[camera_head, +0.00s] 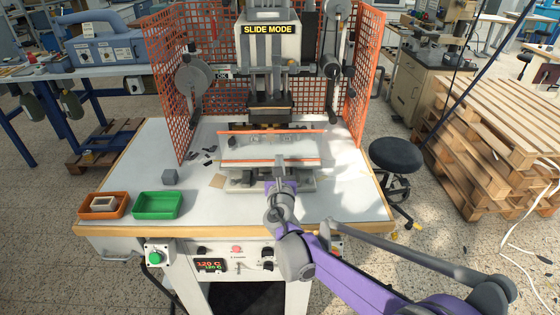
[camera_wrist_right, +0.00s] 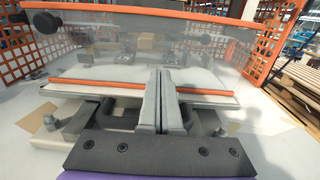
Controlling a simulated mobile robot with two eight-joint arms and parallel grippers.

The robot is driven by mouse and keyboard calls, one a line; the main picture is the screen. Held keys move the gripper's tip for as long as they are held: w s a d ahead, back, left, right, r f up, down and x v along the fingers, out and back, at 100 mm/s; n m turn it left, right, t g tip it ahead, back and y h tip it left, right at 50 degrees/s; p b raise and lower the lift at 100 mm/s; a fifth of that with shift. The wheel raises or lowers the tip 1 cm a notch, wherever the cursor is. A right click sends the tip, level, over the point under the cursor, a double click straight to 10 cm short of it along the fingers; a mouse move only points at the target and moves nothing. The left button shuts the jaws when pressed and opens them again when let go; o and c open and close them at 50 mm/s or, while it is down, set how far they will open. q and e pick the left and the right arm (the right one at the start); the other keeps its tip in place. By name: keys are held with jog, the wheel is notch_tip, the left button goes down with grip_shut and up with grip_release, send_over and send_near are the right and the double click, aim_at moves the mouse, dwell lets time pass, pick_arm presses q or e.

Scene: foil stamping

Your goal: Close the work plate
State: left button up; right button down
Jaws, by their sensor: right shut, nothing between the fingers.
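The work plate (camera_head: 238,150) sits on the machine table under the press head. Its clear upper panel (camera_wrist_right: 215,58) is raised and tilted at the back, with an orange strip (camera_head: 265,131) along its top edge. A second orange strip (camera_wrist_right: 105,84) runs along the front edge of the lower plate. My right gripper (camera_head: 280,180) is at the middle of the front edge. In the right wrist view its two fingers (camera_wrist_right: 161,78) are together with nothing between them, overlapping the front strip; contact cannot be told. My left gripper is out of view.
The press head (camera_head: 268,45) marked SLIDE MODE hangs above, with orange mesh guards (camera_head: 170,85) around it. An orange tray (camera_head: 122,207), a green tray (camera_head: 158,206) and a grey cube (camera_head: 170,177) are at the left.

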jog(key=s, duration=0.6)
jog(key=shift+s+d+r+b, duration=0.1)
jog(key=shift+s+r+b, duration=0.1)
jog(key=shift+r+b, duration=0.1)
jog(key=s, duration=0.3)
jog(key=shift+s+f, duration=0.2)
jog(key=shift+f, duration=0.1)
jog(key=shift+s+r+b, duration=0.15)
jog(key=shift+s+b, duration=0.15)
jog(key=shift+s, duration=0.85)
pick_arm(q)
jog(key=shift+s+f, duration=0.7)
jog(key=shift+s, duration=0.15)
pick_arm(e)
jog(key=shift+w, duration=0.15)
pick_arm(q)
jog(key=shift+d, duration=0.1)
